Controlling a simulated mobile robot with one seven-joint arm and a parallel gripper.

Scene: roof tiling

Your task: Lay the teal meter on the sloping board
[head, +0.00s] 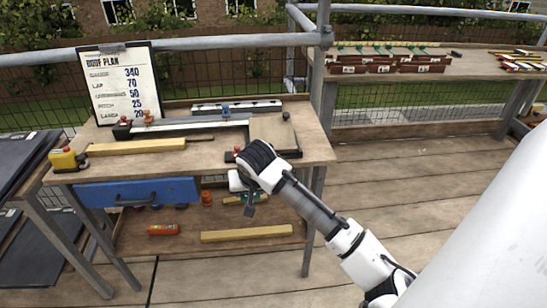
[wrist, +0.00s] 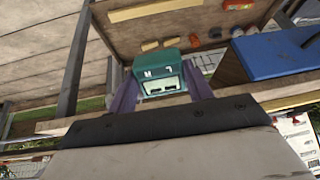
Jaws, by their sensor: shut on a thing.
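My gripper (wrist: 160,84) is shut on the teal meter (wrist: 161,71), one finger on each side of it; its pale display face shows in the wrist view. In the head view, my gripper (head: 250,208) is low at the bench front, below the top's front edge, and a little teal shows beside it. A tan board (head: 272,130) with a dark front edge is at the right end of the bench top, above and behind my gripper. It appears to be the sloping board, but its tilt is hard to judge. My wrist hides part of its front.
The bench (head: 312,150) has a blue drawer (head: 138,193) left of my gripper and a lower shelf with a yellow strip (head: 246,233) and a red-orange tool (head: 163,230). A roof plan sign (head: 122,85) stands at the back left. Open decking (head: 420,180) lies to the right.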

